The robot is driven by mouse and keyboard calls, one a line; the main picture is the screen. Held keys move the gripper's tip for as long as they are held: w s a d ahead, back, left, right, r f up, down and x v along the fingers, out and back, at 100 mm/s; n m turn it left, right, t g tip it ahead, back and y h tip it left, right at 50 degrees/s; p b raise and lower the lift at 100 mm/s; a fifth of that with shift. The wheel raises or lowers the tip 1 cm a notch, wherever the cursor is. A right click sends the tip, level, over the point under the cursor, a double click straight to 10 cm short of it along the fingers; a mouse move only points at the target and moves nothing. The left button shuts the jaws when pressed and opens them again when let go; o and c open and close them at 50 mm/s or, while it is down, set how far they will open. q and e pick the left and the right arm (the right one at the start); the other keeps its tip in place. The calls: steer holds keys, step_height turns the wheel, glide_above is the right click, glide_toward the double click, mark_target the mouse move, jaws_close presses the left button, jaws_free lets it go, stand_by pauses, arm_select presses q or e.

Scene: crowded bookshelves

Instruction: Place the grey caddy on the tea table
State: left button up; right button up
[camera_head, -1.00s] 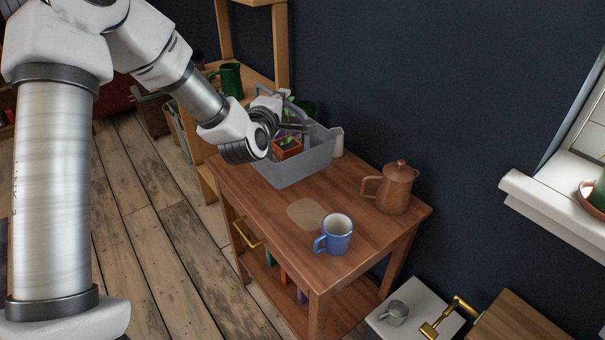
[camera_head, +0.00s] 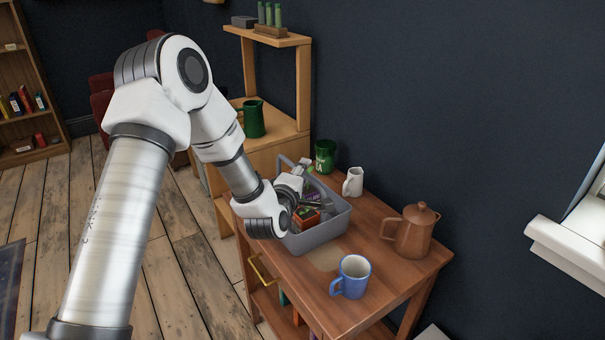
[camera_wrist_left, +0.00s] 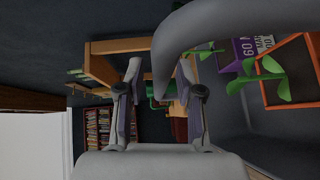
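The grey caddy (camera_head: 322,236) sits upright on the brown wooden table (camera_head: 385,277), toward its far left end. Its handle (camera_head: 323,188) arches above it. Inside are an orange pot (camera_head: 306,217) with a green plant and a purple item. My left gripper (camera_head: 300,196) is at the near left side of the handle, above the caddy. In the left wrist view its fingers (camera_wrist_left: 160,100) are apart. The handle (camera_wrist_left: 225,25) crosses in front of the right finger, with one end showing between the fingers. Contact with the handle cannot be told. My right gripper is out of view.
A blue mug (camera_head: 352,277), a brown pot (camera_head: 411,232), a white jug (camera_head: 353,182) and a green mug (camera_head: 326,156) stand around the caddy. A wooden shelf (camera_head: 268,37) with a green pitcher (camera_head: 251,119) is behind left. A window sill (camera_head: 570,250) juts out right.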

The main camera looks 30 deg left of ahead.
arm_select(q)
steer(key=shift+r, duration=0.15)
steer(key=p+v, duration=0.1)
steer(key=v, duration=1)
steer(key=shift+s+r, duration=0.15)
steer(key=shift+s+d, duration=0.1)
steer(key=shift+s, duration=0.25)
